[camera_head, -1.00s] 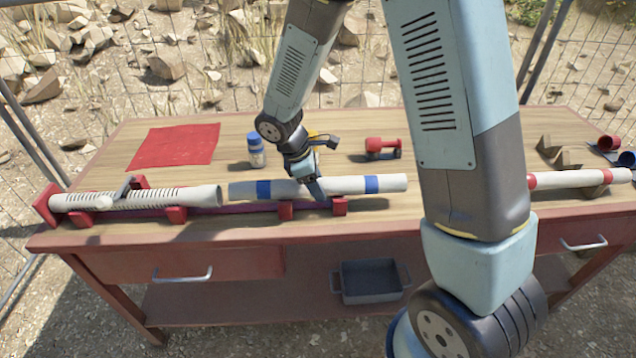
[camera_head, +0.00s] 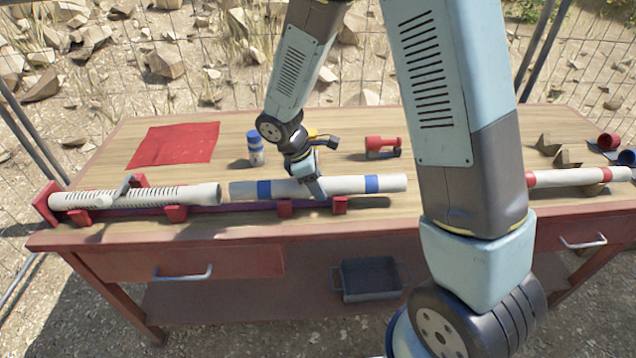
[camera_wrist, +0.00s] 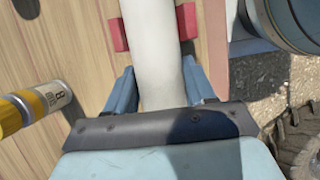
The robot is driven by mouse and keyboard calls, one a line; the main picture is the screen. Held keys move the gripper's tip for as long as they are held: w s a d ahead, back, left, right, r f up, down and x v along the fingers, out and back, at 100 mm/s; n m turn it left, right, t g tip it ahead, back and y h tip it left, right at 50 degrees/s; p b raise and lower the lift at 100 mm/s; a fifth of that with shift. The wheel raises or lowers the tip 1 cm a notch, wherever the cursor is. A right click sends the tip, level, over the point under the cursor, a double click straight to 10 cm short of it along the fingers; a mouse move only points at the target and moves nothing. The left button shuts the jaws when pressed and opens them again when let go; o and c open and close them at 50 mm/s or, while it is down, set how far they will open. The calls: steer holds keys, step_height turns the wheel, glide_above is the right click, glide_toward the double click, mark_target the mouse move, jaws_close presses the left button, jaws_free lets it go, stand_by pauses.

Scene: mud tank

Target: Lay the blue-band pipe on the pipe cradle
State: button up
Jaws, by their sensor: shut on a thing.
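The blue-band pipe (camera_head: 345,185) is white with two blue bands and lies lengthwise over the right part of the red pipe cradle (camera_head: 284,208). My gripper (camera_head: 314,188) is shut around its middle from above. In the wrist view the pipe (camera_wrist: 155,45) runs between my blue fingers (camera_wrist: 160,90) and passes between two red cradle blocks (camera_wrist: 187,21). I cannot tell whether the pipe bears on the cradle. Its left end is close to a slotted pipe (camera_head: 140,197) lying in the cradle's left part, with a small gap between them.
A blue-capped bottle (camera_head: 255,150), a red cloth (camera_head: 174,146) and a red tool (camera_head: 382,147) lie behind. A red-banded pipe (camera_head: 575,178) lies at the right. A grey tray (camera_head: 371,296) sits below.

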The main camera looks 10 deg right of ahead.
steer(key=shift+f, duration=0.15)
steer(key=o, duration=1.4)
steer(key=v, duration=1.3)
steer(key=shift+a+r, duration=0.15)
steer(key=shift+r, duration=0.2)
